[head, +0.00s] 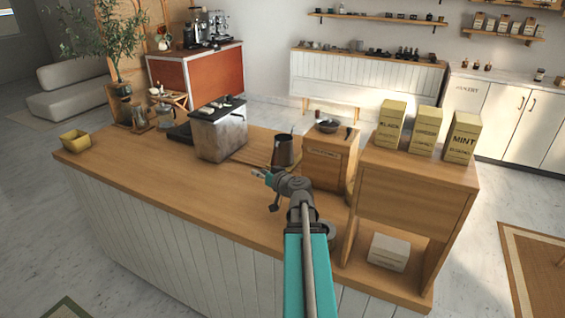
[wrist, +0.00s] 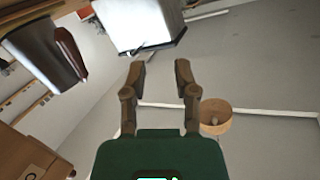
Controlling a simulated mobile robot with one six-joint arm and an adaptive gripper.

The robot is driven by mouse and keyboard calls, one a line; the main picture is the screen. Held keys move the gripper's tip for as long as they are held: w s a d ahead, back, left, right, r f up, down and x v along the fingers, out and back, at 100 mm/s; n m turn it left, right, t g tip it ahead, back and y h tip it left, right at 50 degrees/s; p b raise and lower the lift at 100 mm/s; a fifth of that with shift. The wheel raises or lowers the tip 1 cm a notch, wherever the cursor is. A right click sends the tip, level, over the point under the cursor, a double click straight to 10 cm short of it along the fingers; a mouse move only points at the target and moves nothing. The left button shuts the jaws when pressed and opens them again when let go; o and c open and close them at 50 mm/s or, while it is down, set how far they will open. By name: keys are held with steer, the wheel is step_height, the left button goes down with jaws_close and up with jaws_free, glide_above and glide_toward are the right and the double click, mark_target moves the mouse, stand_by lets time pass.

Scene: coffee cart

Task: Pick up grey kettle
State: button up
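The grey kettle (head: 285,150) stands upright on the wooden counter, left of a wooden box, in the head view. In the wrist view it appears tilted at the upper left (wrist: 42,48), with a brown handle on its right side. My gripper (head: 258,174) is in front of the kettle and slightly to its left in the head view, apart from it. In the wrist view my gripper (wrist: 159,72) has its two fingers spread with nothing between them.
A metal box (head: 220,135) stands left of the kettle; it also shows in the wrist view (wrist: 140,22). The wooden box (head: 328,160) with a bowl on top is to the right. Yellow tea boxes (head: 425,130) stand on a raised shelf. The counter's left front (head: 150,180) is clear.

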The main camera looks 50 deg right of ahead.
steer(key=s+d+m+h+b, duration=0.2)
steer(key=s+d, duration=0.4)
steer(key=d, duration=0.3)
steer(key=m+h, duration=0.1)
steer(key=h, duration=0.1)
steer(key=shift+s+d+f+t+h, duration=0.2)
steer(key=shift+d+t+h, duration=0.2)
steer(key=shift+w, duration=0.1)
glide_toward(277, 151)
steer(key=shift+x, duration=2.5)
steer(key=shift+r, duration=0.1)
steer(key=shift+x, duration=2.55)
jaws_close()
